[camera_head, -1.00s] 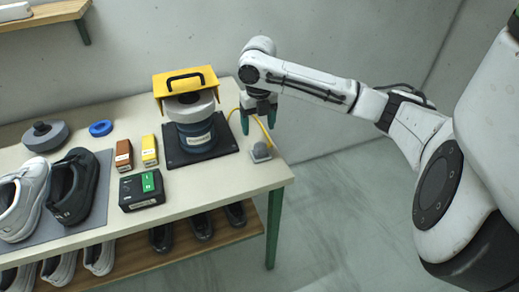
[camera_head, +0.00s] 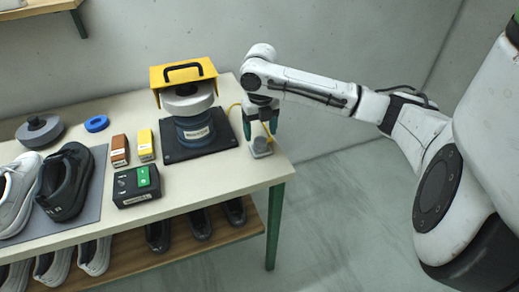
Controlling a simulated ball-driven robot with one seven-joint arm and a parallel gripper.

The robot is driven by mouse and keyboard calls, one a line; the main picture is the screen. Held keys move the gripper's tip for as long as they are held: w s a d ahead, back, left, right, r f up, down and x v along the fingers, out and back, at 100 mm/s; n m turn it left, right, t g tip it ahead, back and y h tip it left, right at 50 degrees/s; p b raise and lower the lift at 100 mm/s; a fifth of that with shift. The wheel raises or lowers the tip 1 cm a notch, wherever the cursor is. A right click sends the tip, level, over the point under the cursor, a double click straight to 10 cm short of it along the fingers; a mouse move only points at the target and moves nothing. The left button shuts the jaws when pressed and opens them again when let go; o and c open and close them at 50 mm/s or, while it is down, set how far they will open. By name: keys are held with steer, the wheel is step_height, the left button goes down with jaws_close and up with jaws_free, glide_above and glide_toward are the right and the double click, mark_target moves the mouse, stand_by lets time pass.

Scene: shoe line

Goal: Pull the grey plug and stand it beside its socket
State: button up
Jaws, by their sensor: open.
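The grey plug and its socket (camera_head: 261,149) stand near the right end of the workbench, with a yellow cable (camera_head: 233,107) running behind. The plug's upper part is largely hidden by my gripper. My gripper (camera_head: 260,131) points down with its green fingertips around or just above the plug. It is open, and I cannot tell whether a fingertip touches the plug.
Left of the socket, a blue-grey machine with a yellow hood (camera_head: 183,76) stands on a black plate (camera_head: 228,137). A black box with a green switch (camera_head: 136,186), a yellow block (camera_head: 146,146), a brown block (camera_head: 119,150) and shoes (camera_head: 65,182) lie farther left. The bench top (camera_head: 215,175) in front is clear.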

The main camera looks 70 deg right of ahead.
mark_target(260, 138)
steer(key=shift+f+b, duration=1)
steer(key=shift+f, duration=1.15)
steer(key=shift+c, duration=0.2)
jaws_close()
steer(key=shift+r, duration=0.1)
steer(key=shift+r+p, duration=0.1)
steer(key=shift+p, duration=0.25)
steer(key=shift+r+p, duration=2.25)
steer(key=shift+r, duration=0.6)
